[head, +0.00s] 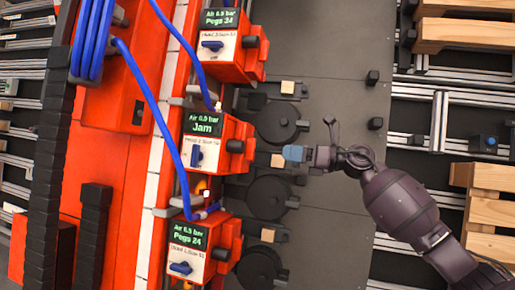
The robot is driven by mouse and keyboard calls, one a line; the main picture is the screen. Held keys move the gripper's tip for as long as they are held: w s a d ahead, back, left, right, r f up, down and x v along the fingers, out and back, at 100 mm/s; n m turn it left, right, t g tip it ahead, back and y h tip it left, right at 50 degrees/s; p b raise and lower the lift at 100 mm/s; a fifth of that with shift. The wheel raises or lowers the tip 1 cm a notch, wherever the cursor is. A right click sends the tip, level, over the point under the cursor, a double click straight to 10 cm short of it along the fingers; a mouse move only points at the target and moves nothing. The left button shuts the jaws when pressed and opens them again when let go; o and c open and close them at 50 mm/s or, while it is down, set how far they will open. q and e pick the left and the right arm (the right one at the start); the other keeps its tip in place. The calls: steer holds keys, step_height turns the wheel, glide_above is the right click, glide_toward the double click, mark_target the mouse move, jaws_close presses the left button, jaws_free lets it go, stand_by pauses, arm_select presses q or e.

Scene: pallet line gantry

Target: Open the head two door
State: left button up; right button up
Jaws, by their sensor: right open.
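Three orange head units stand in a column left of centre, each with a lit display and a blue switch on a white plate. The middle unit (226,134) reads "Air 6.0 bar" and "Jam"; its blue switch (197,156) stands upright in the picture. A black knob (236,146) sticks out of its right side. I cannot tell which part is the door or read a head number clearly. My right gripper (300,155) is right of this unit, apart from it, open, with a blue part at its tip. My left gripper is not in view.
The upper unit (228,72) and lower unit (228,232) read "Pegs" with a number. Blue hoses (150,90) run to the units. Black round discs (278,122) and small wooden blocks (288,87) lie along the dark plate (335,220). Wooden pallets (460,35) are at right.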

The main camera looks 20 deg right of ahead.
mark_target(250, 149)
steer(key=p+x, duration=0.1)
steer(key=x, duration=0.8)
steer(key=shift+p, duration=0.3)
steer(key=shift+c, duration=0.4)
jaws_close()
